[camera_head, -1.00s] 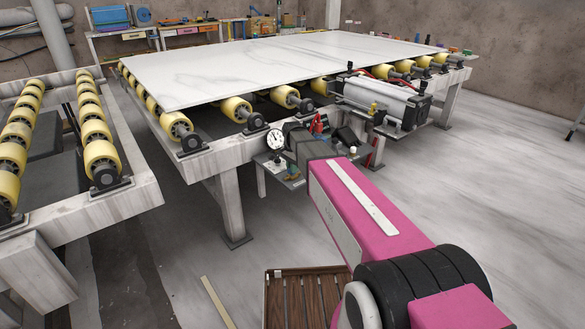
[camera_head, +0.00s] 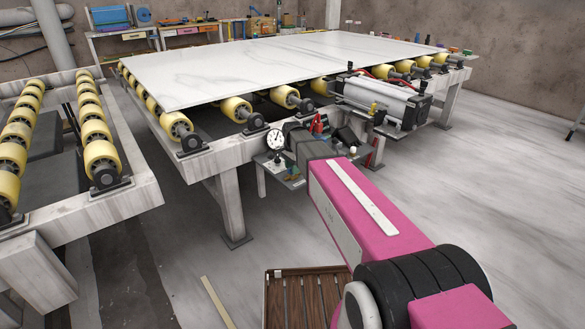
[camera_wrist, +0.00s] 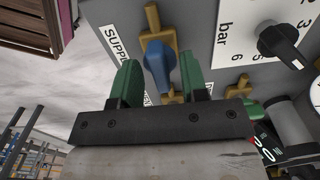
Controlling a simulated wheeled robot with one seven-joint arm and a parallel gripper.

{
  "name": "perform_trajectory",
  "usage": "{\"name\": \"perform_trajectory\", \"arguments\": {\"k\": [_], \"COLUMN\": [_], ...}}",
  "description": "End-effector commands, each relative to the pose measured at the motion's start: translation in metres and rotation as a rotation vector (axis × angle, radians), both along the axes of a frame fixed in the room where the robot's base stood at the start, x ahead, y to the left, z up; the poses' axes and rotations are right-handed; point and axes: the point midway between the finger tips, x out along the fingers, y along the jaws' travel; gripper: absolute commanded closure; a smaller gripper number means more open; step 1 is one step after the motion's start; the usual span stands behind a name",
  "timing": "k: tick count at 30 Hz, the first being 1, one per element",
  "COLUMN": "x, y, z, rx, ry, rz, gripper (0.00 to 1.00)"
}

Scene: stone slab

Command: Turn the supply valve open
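The supply valve has a blue handle (camera_wrist: 157,66) on a brass body (camera_wrist: 158,24), mounted on a grey panel (camera_wrist: 205,22) beside a partly covered "SUPPLY" label (camera_wrist: 115,42). My gripper (camera_wrist: 161,58) is open, with one green finger on each side of the blue handle. Narrow gaps show between the fingers and the handle, so it does not look gripped. The handle lies roughly in line with the fingers. In the head view my wrist hides the valve. A round white gauge (camera_head: 276,139) stands just left of it.
In the wrist view a dial marked "bar" (camera_wrist: 241,33) with a black pointer is at the upper right, and another brass fitting (camera_wrist: 238,88) is right of the fingers. A stone slab (camera_head: 270,62) lies on the roller table above the panel. A slatted crate (camera_head: 305,295) is on the floor.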

Motion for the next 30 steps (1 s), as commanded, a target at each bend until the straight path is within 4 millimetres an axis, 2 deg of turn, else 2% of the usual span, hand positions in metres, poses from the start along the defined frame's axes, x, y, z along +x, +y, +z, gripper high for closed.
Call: {"name": "perform_trajectory", "arguments": {"k": [8, 21, 30], "x": [0.000, 0.000, 0.000], "y": [0.000, 0.000, 0.000], "z": [0.009, 0.080, 0.106], "rx": [-0.001, 0.000, 0.000], "ry": [-0.001, -0.002, 0.000], "rz": [0.001, 0.000, 0.000], "gripper": [0.60, 0.60, 0.60]}}
